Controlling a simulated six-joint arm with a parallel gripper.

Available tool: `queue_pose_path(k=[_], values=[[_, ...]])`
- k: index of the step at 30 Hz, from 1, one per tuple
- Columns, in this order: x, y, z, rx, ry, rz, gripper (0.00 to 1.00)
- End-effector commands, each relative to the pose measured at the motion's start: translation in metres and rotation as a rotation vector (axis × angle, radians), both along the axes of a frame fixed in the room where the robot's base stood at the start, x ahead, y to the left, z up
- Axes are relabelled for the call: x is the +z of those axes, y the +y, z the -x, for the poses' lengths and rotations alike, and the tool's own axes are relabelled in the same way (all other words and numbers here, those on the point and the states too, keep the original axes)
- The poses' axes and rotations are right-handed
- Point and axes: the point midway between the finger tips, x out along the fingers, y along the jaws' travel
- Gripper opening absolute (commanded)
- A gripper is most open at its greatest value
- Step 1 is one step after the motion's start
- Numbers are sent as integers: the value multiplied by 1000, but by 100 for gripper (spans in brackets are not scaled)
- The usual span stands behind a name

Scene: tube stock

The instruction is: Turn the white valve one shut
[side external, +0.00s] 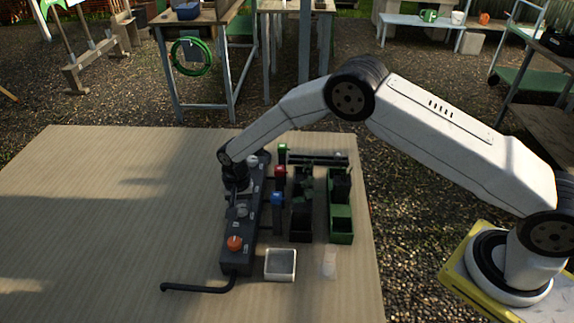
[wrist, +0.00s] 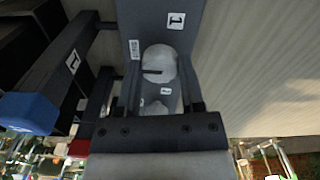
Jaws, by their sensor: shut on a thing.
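A dark manifold block (side external: 238,262) lies on the table with several knobs along its top. In the wrist view a round white valve knob (wrist: 160,60) sits on the dark block beside a label "1". A short dark pointer line on the knob runs toward the left of the picture. My gripper (wrist: 160,80) is around this knob, one finger on each side, shut on it. A second pale knob (wrist: 158,106) shows nearer the palm. In the side view my gripper (side external: 236,187) is down on the block and hides the held knob.
An orange knob (side external: 235,243) is at the block's near end, with a bent dark pipe (side external: 195,290) beside it. Blue (side external: 277,198), red (side external: 280,171) and green (side external: 283,147) caps stand to the right. The left table is clear.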

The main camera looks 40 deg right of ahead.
Motion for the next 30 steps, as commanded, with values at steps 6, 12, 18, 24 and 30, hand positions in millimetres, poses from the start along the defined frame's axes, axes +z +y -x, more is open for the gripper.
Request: queue_pose_path(k=[6, 12, 18, 24, 30], values=[[-1, 0, 1, -2, 4, 0, 78], [-1, 0, 1, 0, 2, 0, 84], [1, 0, 0, 0, 1, -1, 84], [12, 0, 0, 0, -1, -1, 84], [34, 0, 0, 0, -1, -1, 84]])
